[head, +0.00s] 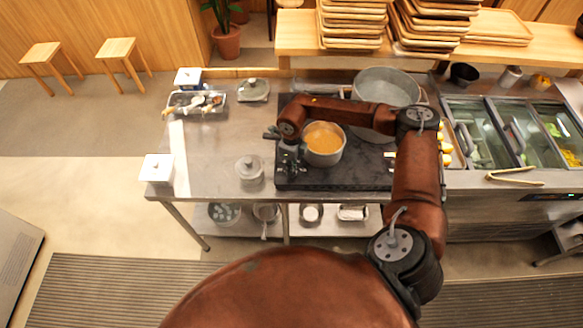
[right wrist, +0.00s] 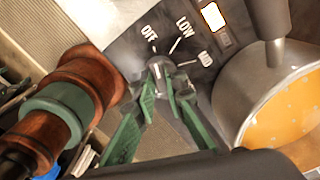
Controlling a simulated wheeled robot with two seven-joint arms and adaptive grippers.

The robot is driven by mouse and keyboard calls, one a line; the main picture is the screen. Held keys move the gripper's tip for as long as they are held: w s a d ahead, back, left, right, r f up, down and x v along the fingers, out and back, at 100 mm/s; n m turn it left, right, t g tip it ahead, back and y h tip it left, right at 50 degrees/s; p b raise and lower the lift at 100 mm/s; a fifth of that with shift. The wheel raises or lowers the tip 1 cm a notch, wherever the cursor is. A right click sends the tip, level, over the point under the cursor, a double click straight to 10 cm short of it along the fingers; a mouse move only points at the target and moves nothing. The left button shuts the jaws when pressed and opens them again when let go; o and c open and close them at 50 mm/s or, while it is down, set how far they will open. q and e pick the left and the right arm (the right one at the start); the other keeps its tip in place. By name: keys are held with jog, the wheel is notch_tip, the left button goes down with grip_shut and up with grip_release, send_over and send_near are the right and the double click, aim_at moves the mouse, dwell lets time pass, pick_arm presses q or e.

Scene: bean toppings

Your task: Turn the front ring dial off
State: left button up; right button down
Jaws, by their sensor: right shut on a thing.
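In the right wrist view, the front ring dial (right wrist: 158,67) is a small grey knob on a dark panel. White marks around it read OFF and LOW, with a third mark I cannot read surely. My right gripper (right wrist: 162,90) has its green fingers shut on the dial, one on each side. Which mark the dial points to is hard to tell. In the head view, my right gripper (head: 290,168) is at the left end of the black stove (head: 340,176), left of the pot of orange food (head: 323,144). My left gripper is not in view.
The same pot (right wrist: 270,85) is close on the right in the right wrist view. A lit indicator (right wrist: 212,15) sits on the panel. A lidded glass jar (head: 250,169) stands left of the stove. A large pot (head: 386,87) is behind. The steel counter's left part is mostly clear.

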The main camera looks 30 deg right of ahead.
dwell(0.3)
jog(key=c, duration=2)
grip_release()
jog(key=shift+o, duration=0.2)
jog(key=shift+r, duration=0.1)
notch_tip(320, 180, up, 12)
